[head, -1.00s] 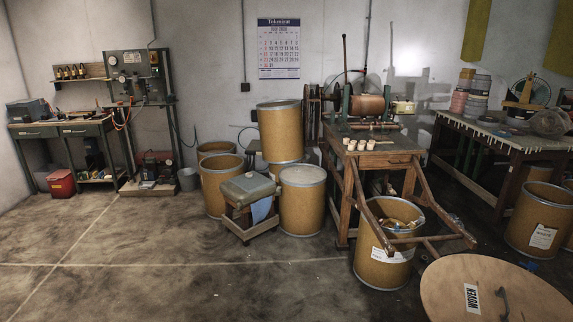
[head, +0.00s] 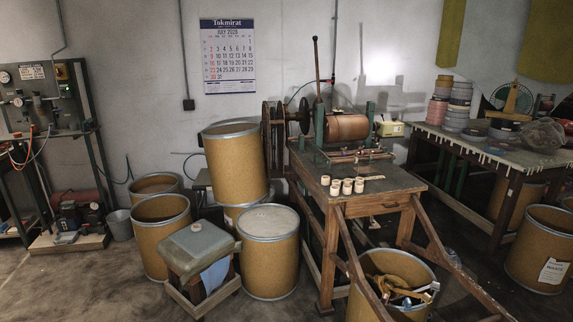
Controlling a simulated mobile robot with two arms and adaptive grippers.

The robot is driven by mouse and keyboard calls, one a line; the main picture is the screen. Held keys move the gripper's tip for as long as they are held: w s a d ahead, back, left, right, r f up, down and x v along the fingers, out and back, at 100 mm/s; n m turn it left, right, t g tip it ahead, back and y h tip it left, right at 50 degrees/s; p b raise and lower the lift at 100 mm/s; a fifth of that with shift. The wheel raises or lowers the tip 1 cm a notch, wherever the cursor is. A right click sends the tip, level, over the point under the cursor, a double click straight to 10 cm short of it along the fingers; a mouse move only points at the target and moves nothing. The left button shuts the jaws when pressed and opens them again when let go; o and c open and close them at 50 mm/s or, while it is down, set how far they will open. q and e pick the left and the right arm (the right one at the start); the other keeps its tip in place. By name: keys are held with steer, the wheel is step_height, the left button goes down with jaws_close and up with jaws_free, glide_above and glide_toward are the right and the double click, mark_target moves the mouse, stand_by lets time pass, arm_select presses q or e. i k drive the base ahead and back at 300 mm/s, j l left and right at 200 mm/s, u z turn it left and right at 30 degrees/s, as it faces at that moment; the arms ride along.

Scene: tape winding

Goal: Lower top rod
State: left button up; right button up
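The tape winding machine stands on a wooden bench (head: 375,190) right of centre, with a copper-brown roller (head: 347,128) across it. A thin dark rod (head: 316,70) with a knob at its upper end stands nearly upright at the roller's left side. I cannot tell whether it is the top rod. Thin horizontal bars (head: 355,154) run in front of the roller. Dark round wheels (head: 280,125) are at the machine's left. Neither gripper shows in the view.
Several small white rolls (head: 346,187) lie on the bench. Drums (head: 235,165) and a small stool (head: 198,248) stand to its left. An open drum (head: 372,304) blocks the front, under slanting wooden legs. A table (head: 500,165) with tape rolls is at right. Lower-left floor is clear.

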mark_target(314, 38)
steer(key=i+l, duration=0.2)
steer(key=i, duration=0.3)
steer(key=i+l+z, duration=0.1)
steer(key=i, duration=0.35)
steer(key=i+l, duration=0.25)
steer(key=i, duration=0.25)
steer(key=i+u, duration=0.35)
steer(key=i, duration=0.25)
steer(key=i+u, duration=0.35)
steer(key=i, duration=0.25)
steer(key=i+l+u, duration=0.35)
steer(key=i, duration=0.2)
